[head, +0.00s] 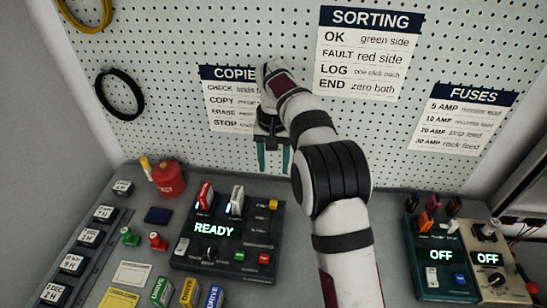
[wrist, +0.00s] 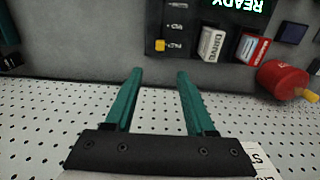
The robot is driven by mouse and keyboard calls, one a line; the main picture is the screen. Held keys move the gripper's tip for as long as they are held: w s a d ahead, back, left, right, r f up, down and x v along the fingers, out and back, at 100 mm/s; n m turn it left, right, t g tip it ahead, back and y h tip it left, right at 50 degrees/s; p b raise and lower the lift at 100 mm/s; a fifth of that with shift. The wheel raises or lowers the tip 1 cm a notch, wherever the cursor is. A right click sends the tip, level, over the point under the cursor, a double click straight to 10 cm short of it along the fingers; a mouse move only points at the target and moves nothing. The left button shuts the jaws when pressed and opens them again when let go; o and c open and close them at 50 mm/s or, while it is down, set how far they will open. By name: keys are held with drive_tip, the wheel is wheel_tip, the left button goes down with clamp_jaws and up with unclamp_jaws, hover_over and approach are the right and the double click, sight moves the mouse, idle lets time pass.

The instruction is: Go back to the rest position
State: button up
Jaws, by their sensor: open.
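My gripper (head: 273,158) hangs in front of the pegboard, above the back edge of the bench, with its teal fingers pointing down. In the wrist view the two teal fingers of my gripper (wrist: 158,78) stand apart with nothing between them. The fingers are clear of the black READY unit (head: 222,254), which stands on the bench below and to the left in the head view. A red drive (head: 205,195) and a white drive (head: 237,200) stand upright in the top of that unit. They also show in the wrist view, the white one (wrist: 212,44) beside the red one (wrist: 251,48).
A red can (head: 168,179) stands at the back left. Two units reading OFF, one teal-edged (head: 441,257) and one beige (head: 488,259), stand at the right. Several coloured drive boxes (head: 187,292) are at the front. The pegboard (head: 200,40) carries signs close behind my arm.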

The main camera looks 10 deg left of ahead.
wheel_tip(320, 180, up, 2)
drive_tip(key=shift+r, duration=0.15)
idle(0.3)
drive_tip(key=s+d+r+m, duration=0.15)
drive_tip(key=s+d, duration=0.25)
drive_tip(key=s, duration=0.4)
drive_tip(key=s+d+r+m+y, duration=0.1)
drive_tip(key=s+d+r, duration=0.25)
drive_tip(key=s, duration=0.35)
drive_tip(key=s+d+r+m, duration=0.1)
drive_tip(key=s+d+r, duration=0.1)
drive_tip(key=s+d, duration=0.45)
drive_tip(key=s+f+m, duration=0.1)
drive_tip(key=s+f, duration=0.2)
drive_tip(key=s, duration=0.4)
drive_tip(key=s+f+m, duration=0.1)
drive_tip(key=s+f, duration=0.1)
drive_tip(key=s, duration=0.5)
drive_tip(key=shift+s+f+y, duration=0.35)
drive_tip(key=shift+f+y, duration=0.05)
